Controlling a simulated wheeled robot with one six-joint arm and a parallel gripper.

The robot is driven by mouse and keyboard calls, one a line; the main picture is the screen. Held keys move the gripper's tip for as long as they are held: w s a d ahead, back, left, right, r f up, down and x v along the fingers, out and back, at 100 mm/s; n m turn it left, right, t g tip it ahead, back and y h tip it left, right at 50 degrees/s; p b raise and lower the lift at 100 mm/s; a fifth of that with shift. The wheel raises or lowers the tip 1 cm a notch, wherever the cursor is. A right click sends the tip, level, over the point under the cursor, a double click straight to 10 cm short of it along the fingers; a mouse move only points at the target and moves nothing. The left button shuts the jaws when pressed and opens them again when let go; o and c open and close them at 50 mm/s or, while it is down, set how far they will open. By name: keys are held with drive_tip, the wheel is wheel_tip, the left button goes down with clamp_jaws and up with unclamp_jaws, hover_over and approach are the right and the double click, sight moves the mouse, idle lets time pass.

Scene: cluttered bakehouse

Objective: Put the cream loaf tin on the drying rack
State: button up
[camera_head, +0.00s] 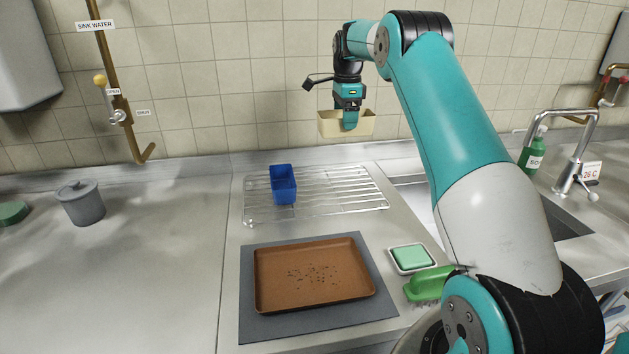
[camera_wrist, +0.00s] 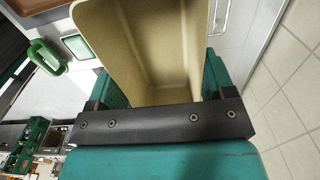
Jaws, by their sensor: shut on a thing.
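The cream loaf tin (camera_head: 329,124) is held in the air above the back of the counter, in front of the tiled wall. In the wrist view the tin's hollow inside (camera_wrist: 160,45) shows between the gripper's teal fingers. The wire drying rack (camera_head: 340,197) lies flat on the counter below the tin and toward the camera. A blue loaf tin (camera_head: 283,187) stands on the rack's left half. The rack's right half is bare.
A brown baking tray (camera_head: 313,275) with dark crumbs lies on a grey mat (camera_head: 263,329) in front of the rack. A sponge in a dish (camera_head: 412,257) and a green brush (camera_head: 428,284) lie to its right. A sink (camera_head: 566,222) is at right, a grey pot (camera_head: 81,204) at left.

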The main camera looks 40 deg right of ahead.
wheel_tip(320, 180, down, 19)
drive_tip(key=p, duration=0.4)
drive_tip(key=shift+s+d+p, duration=0.1)
drive_tip(key=shift+d+p, duration=0.05)
drive_tip(key=shift+p, duration=0.15)
